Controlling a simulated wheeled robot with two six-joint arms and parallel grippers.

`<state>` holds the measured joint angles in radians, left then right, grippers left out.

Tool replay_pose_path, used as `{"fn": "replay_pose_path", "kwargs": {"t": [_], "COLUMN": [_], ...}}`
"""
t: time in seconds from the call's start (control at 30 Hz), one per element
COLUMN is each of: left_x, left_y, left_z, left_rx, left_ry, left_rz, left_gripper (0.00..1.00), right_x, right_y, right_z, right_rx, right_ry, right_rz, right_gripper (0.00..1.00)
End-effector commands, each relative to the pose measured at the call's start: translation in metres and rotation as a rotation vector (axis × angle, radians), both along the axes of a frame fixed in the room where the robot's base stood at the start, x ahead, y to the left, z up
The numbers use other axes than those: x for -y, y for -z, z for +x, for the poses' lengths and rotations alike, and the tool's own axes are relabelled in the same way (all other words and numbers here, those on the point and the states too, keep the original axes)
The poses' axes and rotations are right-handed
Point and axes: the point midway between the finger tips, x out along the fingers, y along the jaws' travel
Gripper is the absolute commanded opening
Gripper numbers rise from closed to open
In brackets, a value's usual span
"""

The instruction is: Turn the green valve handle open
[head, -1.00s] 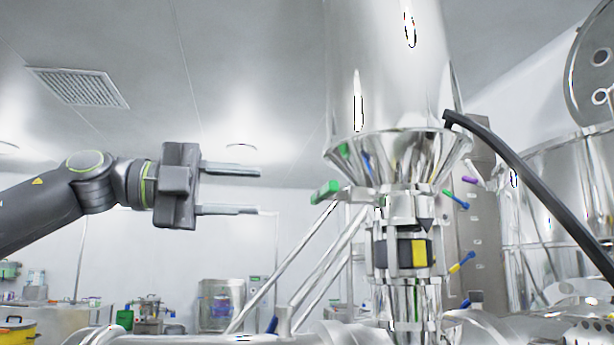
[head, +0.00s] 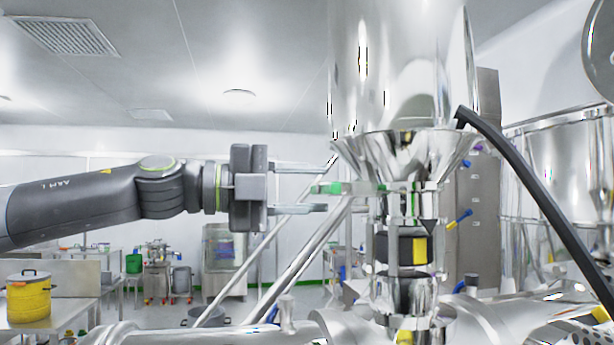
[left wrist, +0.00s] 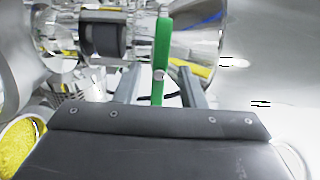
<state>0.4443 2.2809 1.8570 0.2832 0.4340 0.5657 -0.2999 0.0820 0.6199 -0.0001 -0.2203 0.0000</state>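The green valve handle (head: 328,188) sticks out to the left from the steel valve (head: 408,203) below the shiny cone. My left gripper (head: 322,188) is open, with its two fingers pointing right, one above and one below the handle's outer end. In the left wrist view the green handle (left wrist: 162,50) stands between the two finger tips (left wrist: 158,72), with a gap on each side. The gripper does not appear shut on it. My right gripper is not in view.
A large steel hopper (head: 400,65) rises above the valve. A black hose (head: 535,185) curves down on the right. Slanted steel tubes (head: 300,265) stand below the left gripper. A yellow pot (head: 28,297) is far left. Free air lies left of the valve.

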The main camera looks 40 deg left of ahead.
Motion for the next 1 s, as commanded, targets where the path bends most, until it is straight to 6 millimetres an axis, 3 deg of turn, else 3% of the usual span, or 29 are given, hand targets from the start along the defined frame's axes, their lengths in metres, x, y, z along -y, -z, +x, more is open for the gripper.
{"fn": "replay_pose_path", "kwargs": {"t": [0.27, 0.57, 1.0], "left_x": [0.0004, 0.0004, 0.0003], "left_y": [0.0008, 0.0005, 0.0012], "left_z": [0.0006, 0.0005, 0.0005], "left_rx": [-0.001, -0.001, -0.046], "left_ry": [0.0, 0.0, 0.0], "left_rz": [0.001, 0.0, -0.052], "left_gripper": [0.36, 0.0, 0.0], "right_x": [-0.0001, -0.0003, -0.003], "right_y": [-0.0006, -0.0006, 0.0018], "right_z": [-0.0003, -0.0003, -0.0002], "right_rx": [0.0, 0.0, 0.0], "right_ry": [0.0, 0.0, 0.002], "right_rz": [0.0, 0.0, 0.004], "right_gripper": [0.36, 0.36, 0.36]}}
